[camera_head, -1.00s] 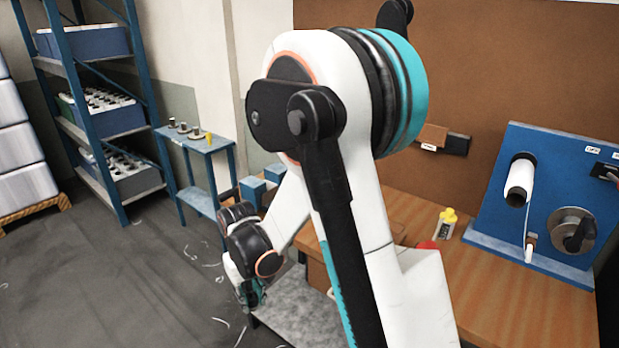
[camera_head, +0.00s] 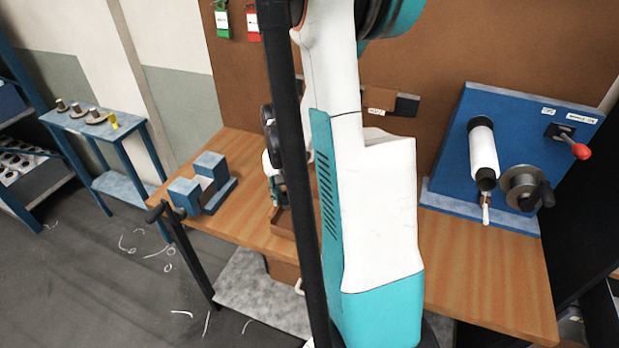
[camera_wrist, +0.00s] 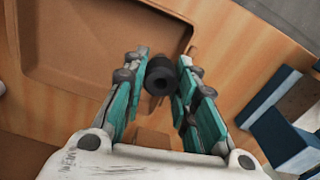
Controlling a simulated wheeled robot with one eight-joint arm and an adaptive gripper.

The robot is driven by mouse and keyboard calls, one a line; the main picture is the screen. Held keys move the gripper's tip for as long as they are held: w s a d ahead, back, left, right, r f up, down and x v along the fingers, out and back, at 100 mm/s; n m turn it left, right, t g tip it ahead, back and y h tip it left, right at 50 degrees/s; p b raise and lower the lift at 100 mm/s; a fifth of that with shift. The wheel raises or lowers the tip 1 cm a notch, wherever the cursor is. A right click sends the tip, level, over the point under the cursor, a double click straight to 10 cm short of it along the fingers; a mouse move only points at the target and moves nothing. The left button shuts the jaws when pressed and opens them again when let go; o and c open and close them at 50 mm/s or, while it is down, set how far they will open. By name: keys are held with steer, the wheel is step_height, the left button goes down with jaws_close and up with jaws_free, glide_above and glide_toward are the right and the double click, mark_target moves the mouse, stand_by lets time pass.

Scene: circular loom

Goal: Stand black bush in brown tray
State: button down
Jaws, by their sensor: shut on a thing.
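In the wrist view my gripper (camera_wrist: 160,82) is shut on the black bush (camera_wrist: 161,76), a short dark cylinder with a round hole in its end. The brown tray (camera_wrist: 60,85) lies beyond the gripper in that view, with its recess to the upper left. The bush overlaps the tray's right edge in the picture; I cannot tell its height above it. In the head view my gripper (camera_head: 277,188) is partly hidden by my arm, at the tray (camera_head: 281,222), and the bush cannot be made out. Only the left part of the tray shows there.
A blue vise (camera_head: 203,184) stands on the bench (camera_head: 226,231) left of the tray. A blue panel machine (camera_head: 520,140) with a white roll stands on the bench's right side. A small blue stand (camera_head: 95,125) with spools is at the left.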

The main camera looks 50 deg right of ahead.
steer(key=s+d+r+m+p, duration=0.1)
steer(key=s+d+r+m, duration=0.15)
steer(key=s+d, duration=0.25)
steer(key=shift+m, duration=0.35)
step_height(320, 180, down, 8)
steer(key=b, duration=0.6)
steer(key=shift+f, duration=0.15)
steer(key=shift+f+b, duration=0.35)
steer(key=c, duration=1.2)
jaws_free()
step_height(320, 180, up, 12)
